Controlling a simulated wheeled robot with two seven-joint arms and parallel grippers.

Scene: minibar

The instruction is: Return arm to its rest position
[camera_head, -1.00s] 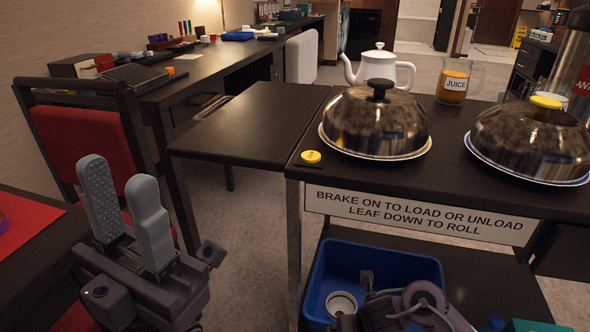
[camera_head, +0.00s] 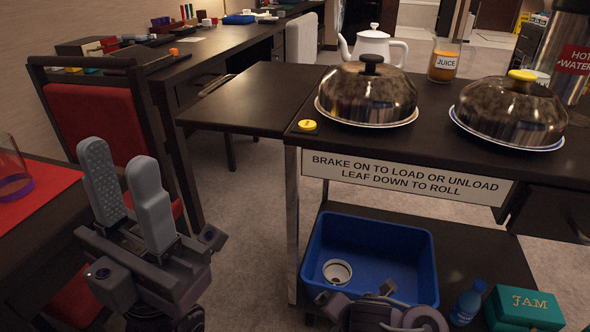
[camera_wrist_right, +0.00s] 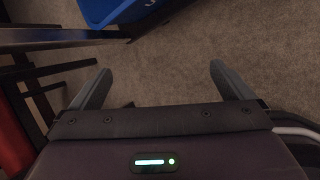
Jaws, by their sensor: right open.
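My left gripper (camera_head: 128,205) is at the lower left of the head view, fingers pointing up. Its two grey fingers stand a little apart with nothing seen between them. My right arm shows only in part at the bottom of the head view, in front of the blue bin (camera_head: 425,262); its fingers are not visible there. In the right wrist view my right gripper (camera_wrist_right: 162,82) has its fingers wide apart, empty, over the carpet. The blue bin's edge (camera_wrist_right: 115,14) shows at the top of that view.
The cart's top (camera_head: 300,165) carries two domed plates (camera_head: 368,95) (camera_head: 512,108), a white teapot (camera_head: 373,46) and a juice jug (camera_head: 445,60). Its lower shelf holds the bin, a blue bottle (camera_head: 467,300) and a JAM box (camera_head: 525,308). A red chair (camera_head: 100,125) stands left.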

